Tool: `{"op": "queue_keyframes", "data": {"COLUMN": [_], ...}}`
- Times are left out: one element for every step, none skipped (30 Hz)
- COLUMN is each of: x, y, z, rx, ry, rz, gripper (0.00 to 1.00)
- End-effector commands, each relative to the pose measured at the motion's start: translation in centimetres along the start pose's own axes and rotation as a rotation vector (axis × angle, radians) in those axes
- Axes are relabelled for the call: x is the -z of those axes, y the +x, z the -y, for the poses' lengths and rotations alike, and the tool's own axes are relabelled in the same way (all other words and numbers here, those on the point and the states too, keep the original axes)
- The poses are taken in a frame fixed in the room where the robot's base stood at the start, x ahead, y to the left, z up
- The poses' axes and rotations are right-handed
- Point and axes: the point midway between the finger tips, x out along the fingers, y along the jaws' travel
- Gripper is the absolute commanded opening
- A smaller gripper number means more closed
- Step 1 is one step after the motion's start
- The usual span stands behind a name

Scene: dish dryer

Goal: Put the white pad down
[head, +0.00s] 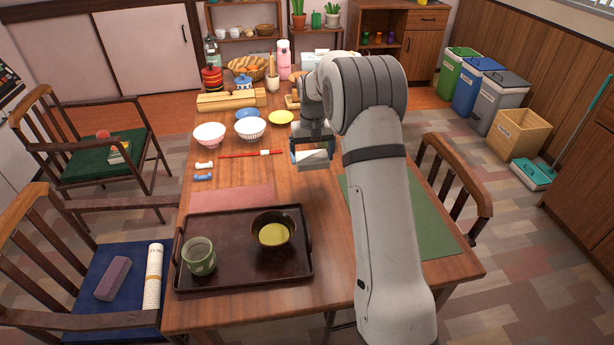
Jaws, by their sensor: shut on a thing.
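The white pad (313,158) is in my gripper (312,150), in the middle of the head view, right of the red chopsticks. It looks like a small flat white piece at the bottom of the jaws. My gripper is shut on it, pointing down over the wooden table (302,205). I cannot tell whether the pad touches the table or hangs just above it. My arm hides part of the table to the right.
Left of the gripper are two bowls (250,128), a yellow plate (281,117), chopsticks (238,154) and two small rests (203,170). A dark tray (240,281) with a cup and bowl is in front. A green mat (437,235) lies right. Bare wood shows below the gripper.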

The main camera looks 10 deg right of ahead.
Motion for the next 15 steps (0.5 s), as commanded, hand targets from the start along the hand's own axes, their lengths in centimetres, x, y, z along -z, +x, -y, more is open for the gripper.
{"op": "queue_keyframes", "data": {"x": [-0.1,-0.1,-0.1,-0.1,-0.1,-0.1,-0.1,0.0,0.0,0.0,0.0,0.0,0.0,0.0,-0.1], "y": [1.2,1.8,2.6,3.2,3.7,4.2,4.6,4.9,5.2,5.3,5.5,5.8,6.1,6.5,7.0], "z": [0.0,0.1,0.1,0.1,0.1,0.2,0.2,0.2,0.2,0.2,0.2,0.2,0.3,0.3,0.3], "rx": [0.0,0.0,0.0,0.0,0.0,0.0,0.0,0.0,0.0,0.0,0.0,0.0,0.0,0.0,0.0], "ry": [-0.001,-0.001,-0.002,-0.002,-0.003,-0.003,-0.003,-0.004,-0.004,-0.004,-0.004,-0.004,-0.004,-0.004,-0.005], "rz": [0.004,0.004,0.004,0.004,0.004,0.003,0.002,0.002,0.002,0.002,0.001,0.001,0.001,0.002,0.003], "gripper": [0.65,0.65,0.65,0.65,0.65,0.65,0.65,0.65,0.65,0.65,0.65,0.65,0.65,0.65,0.65]}}
